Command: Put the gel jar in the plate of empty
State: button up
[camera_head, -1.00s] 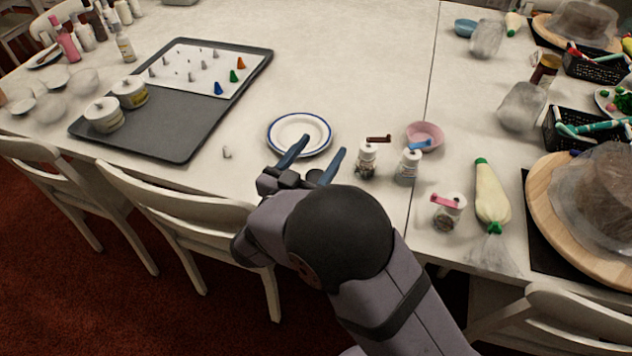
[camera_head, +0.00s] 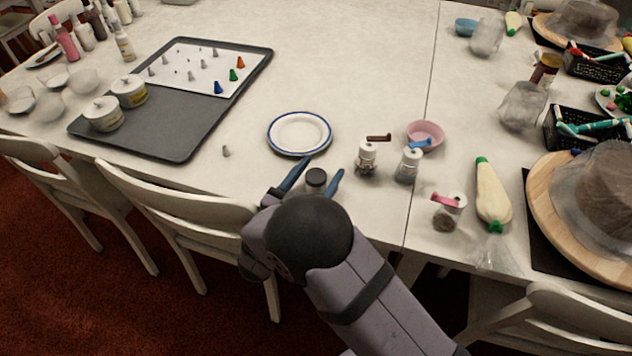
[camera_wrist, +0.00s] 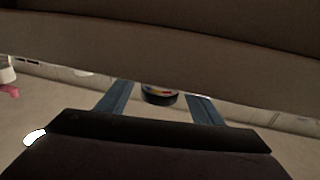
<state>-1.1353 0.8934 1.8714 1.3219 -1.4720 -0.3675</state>
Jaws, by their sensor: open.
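The gel jar (camera_head: 316,178), small with a dark lid, stands near the table's front edge. My gripper (camera_head: 314,175) is open, its two blue fingers on either side of the jar; I cannot tell whether either touches it. The wrist view also shows the jar (camera_wrist: 158,96) between the spread fingers (camera_wrist: 158,106), with a gap at each side. The empty plate (camera_head: 300,133), white with a blue rim, lies just beyond the fingertips. My arm hides the jar's lower part in the head view.
Small jars with brown (camera_head: 367,157) and blue (camera_head: 409,166) spatulas stand right of the plate, near a pink bowl (camera_head: 425,134). A grey tray (camera_head: 150,133) is at left, with a small nozzle (camera_head: 226,151) beside it. Chairs (camera_head: 190,214) line the front edge.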

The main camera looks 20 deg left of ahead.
jog(key=shift+w+d+r, duration=0.1)
jog(key=shift+w+d, duration=0.05)
jog(key=shift+w, duration=0.6)
jog(key=shift+w+d+r, duration=0.1)
jog(key=shift+w, duration=0.6)
jog(key=c, duration=1.3)
jog(key=shift+o, duration=0.2)
notch_tip(320, 180, up, 10)
jog(key=shift+p, duration=0.3)
